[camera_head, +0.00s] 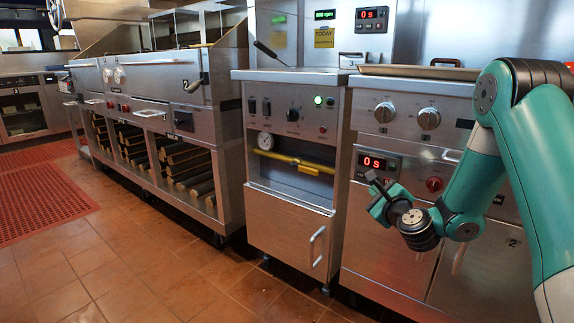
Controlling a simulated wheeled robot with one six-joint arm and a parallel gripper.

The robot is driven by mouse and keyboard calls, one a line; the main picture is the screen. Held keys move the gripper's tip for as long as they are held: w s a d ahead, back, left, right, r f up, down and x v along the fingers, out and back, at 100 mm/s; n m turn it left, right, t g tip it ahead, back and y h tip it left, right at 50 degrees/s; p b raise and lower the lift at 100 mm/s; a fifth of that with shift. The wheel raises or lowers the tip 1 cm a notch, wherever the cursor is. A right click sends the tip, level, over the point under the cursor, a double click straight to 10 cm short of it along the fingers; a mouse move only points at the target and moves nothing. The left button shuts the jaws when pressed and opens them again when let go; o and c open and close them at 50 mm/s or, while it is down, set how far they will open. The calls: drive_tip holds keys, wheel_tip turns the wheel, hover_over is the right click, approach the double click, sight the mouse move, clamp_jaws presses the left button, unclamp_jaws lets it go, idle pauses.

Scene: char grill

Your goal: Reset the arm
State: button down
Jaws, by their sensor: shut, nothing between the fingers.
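My arm (525,140) is teal with dark joints and reaches in from the right side of the head view. It bends down and to the left. My gripper (371,180) is at the arm's end, small and dark, in front of the steel unit with the red "0 s" display (374,162). It looks shut and holds nothing. The exact gap between the gripper and the unit's front cannot be told. The fingertips are small in this view.
A steel cabinet (290,215) with a gauge, a yellow pipe and a lower door stands left of my gripper. Grill units (150,90) with wood logs below run along the left. The tiled floor (150,270) is clear, with a red mat (45,200) at far left.

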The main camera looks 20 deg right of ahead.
drive_tip(key=s+a+r+n+g+y, duration=0.2)
drive_tip(key=s+a+n+g+y, duration=0.15)
drive_tip(key=a+n, duration=0.4)
drive_tip(key=s+a+r+n+g+y, duration=0.2)
drive_tip(key=s+a+r+n+y, duration=0.15)
drive_tip(key=a+n, duration=0.35)
drive_tip(key=s+a+r+n+g+y, duration=0.2)
drive_tip(key=s+a+n+g+y, duration=0.15)
drive_tip(key=a+n, duration=0.4)
drive_tip(key=s+a+n+g+h, duration=0.3)
drive_tip(key=s+n+g+h, duration=0.35)
drive_tip(key=s+n, duration=1.25)
drive_tip(key=s+r+m+g+y+p, duration=0.1)
drive_tip(key=s+r+m+p, duration=0.1)
drive_tip(key=r+p, duration=1.7)
drive_tip(key=s+r+m+y+p, duration=0.1)
drive_tip(key=s+r+m+p, duration=0.2)
drive_tip(key=r+p, duration=1.6)
drive_tip(key=shift+r+m+g, duration=0.2)
drive_tip(key=shift+m+g, duration=0.15)
drive_tip(key=shift+m, duration=0.45)
drive_tip(key=shift+d, duration=0.1)
